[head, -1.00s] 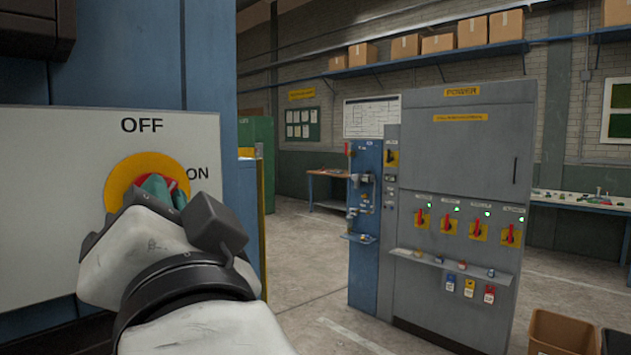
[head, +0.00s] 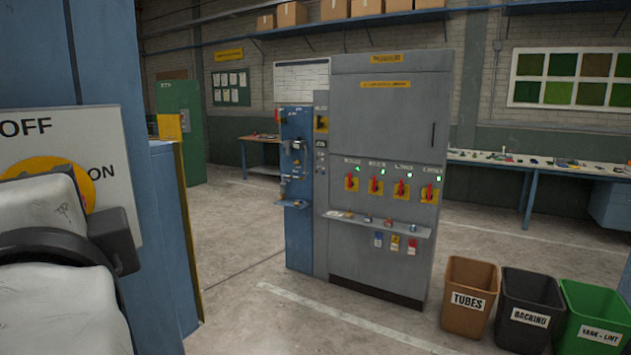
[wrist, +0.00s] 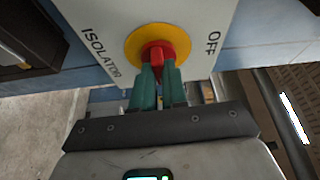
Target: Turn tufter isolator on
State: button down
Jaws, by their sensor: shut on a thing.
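The isolator is a white panel (head: 123,150) at the left of the head view, with "OFF" at its top and "ON" to the right of a yellow disc (head: 85,181). In the wrist view the panel (wrist: 95,14) reads "ISOLATOR" and "OFF". The isolator's red handle (wrist: 157,51) sits at the middle of the yellow disc. My gripper (wrist: 158,72) is shut on the red handle with its green fingers on either side. In the head view my wrist hides the handle, the fingers and part of the disc.
A grey power cabinet (head: 385,130) with several red switches stands mid-view, a blue narrow panel (head: 297,230) at its left. Brown (head: 470,270), black (head: 531,290) and green (head: 590,300) bins stand at the right. The floor (head: 240,250) between is clear.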

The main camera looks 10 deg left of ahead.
jog(key=shift+m, duration=0.5)
jog(key=c, duration=1.2)
grip_release()
jog(key=shift+o, duration=0.2)
jog(key=shift+d, duration=0.1)
